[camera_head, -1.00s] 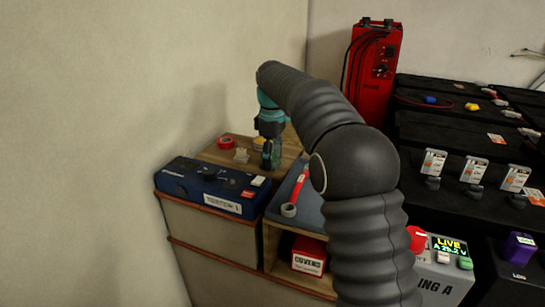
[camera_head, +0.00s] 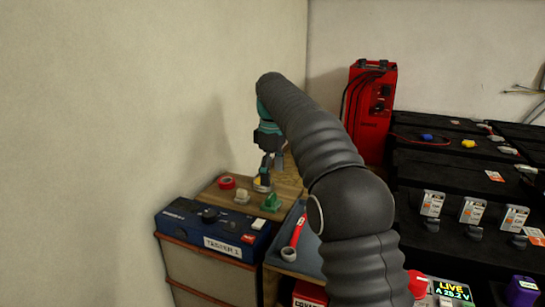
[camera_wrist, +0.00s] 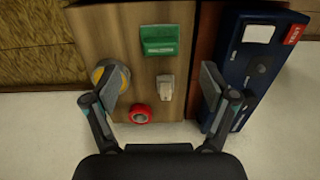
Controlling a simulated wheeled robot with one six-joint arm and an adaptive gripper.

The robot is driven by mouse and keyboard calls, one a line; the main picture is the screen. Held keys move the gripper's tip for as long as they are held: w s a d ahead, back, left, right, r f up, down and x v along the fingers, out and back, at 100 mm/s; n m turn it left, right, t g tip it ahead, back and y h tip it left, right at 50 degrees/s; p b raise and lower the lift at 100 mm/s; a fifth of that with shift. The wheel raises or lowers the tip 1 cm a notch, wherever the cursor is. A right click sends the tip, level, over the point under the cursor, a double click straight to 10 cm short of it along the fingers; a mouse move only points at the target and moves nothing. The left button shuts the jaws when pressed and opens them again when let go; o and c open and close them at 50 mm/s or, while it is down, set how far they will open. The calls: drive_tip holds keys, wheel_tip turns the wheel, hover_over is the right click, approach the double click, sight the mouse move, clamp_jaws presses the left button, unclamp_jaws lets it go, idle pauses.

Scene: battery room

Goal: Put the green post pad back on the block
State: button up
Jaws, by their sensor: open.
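The green post pad (camera_head: 271,202) rests on the wooden top (camera_head: 285,187), near its front edge. In the wrist view the pad (camera_wrist: 160,40) lies beyond my fingertips, toward the picture's top. My gripper (camera_head: 268,172) is open and empty above the wooden top, behind the pad in the head view. In the wrist view my gripper (camera_wrist: 161,82) has its fingers wide apart, with a small pale block-like piece (camera_wrist: 165,90) showing between them. A grey box with a LIVE display (camera_head: 451,290) is cut off at the lower right; I cannot tell whether it is the block.
A red tape roll (camera_wrist: 140,114) and a yellow-grey roll (camera_wrist: 110,76) lie near the pale piece. The blue tester (camera_head: 213,228) stands beside the wooden top. A blue-grey surface (camera_head: 310,262) holds a red-handled tool (camera_head: 298,232). Black batteries (camera_head: 450,185) and a red charger (camera_head: 370,110) are right.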

sight(274, 196)
wheel_tip(274, 196, up, 4)
drive_tip(key=shift+f, duration=0.1)
drive_tip(key=s+d+r+m+t, duration=0.2)
drive_tip(key=s+d+m, duration=0.2)
drive_tip(key=s+d, duration=0.4)
drive_tip(key=s+d+r+m+t, duration=0.1)
drive_tip(key=s+d+m, duration=0.3)
drive_tip(key=s, duration=0.6)
drive_tip(key=s+d+f+m+t, duration=0.1)
drive_tip(key=s+d+f+m, duration=0.2)
drive_tip(key=s+f, duration=0.4)
drive_tip(key=s+d+f+m+t, duration=0.1)
drive_tip(key=s+d+f+m, duration=0.2)
drive_tip(key=s+f, duration=0.4)
drive_tip(key=s+d, duration=0.1)
drive_tip(key=s, duration=0.4)
drive_tip(key=shift+s+t, duration=0.3)
drive_tip(key=shift+s, duration=0.05)
